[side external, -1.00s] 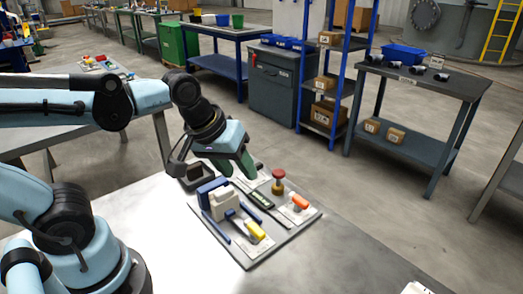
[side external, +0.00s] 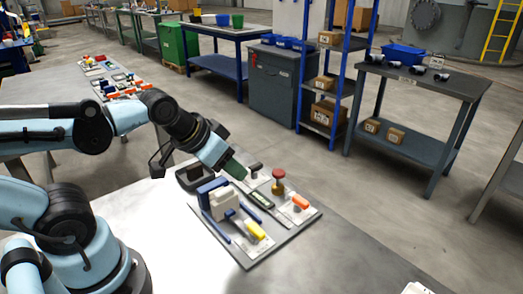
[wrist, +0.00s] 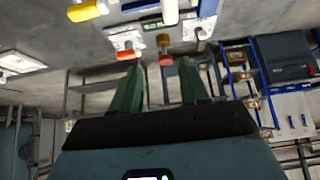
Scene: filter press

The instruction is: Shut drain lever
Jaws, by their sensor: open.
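The panel (side external: 250,258) carries two levers with coloured grips; I cannot read which is the drain lever. The yellow-handled lever (side external: 256,230) lies low at the near side, and it shows at the top of the wrist view (wrist: 88,10). The orange-handled lever (side external: 300,202) is at the right side, seen beyond the left fingertip in the wrist view (wrist: 130,54). My gripper (side external: 237,167) is over the panel's far left part, tilted, its green fingers partly hidden. In the wrist view the fingers (wrist: 160,78) are apart with nothing held between them.
A red knob (side external: 278,175) on a brass stem stands between my gripper and the orange lever. A white-and-blue press block (side external: 218,198), a black knob (side external: 256,168) and a dark tray (side external: 190,176) are close by. The metal table is clear right of the panel.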

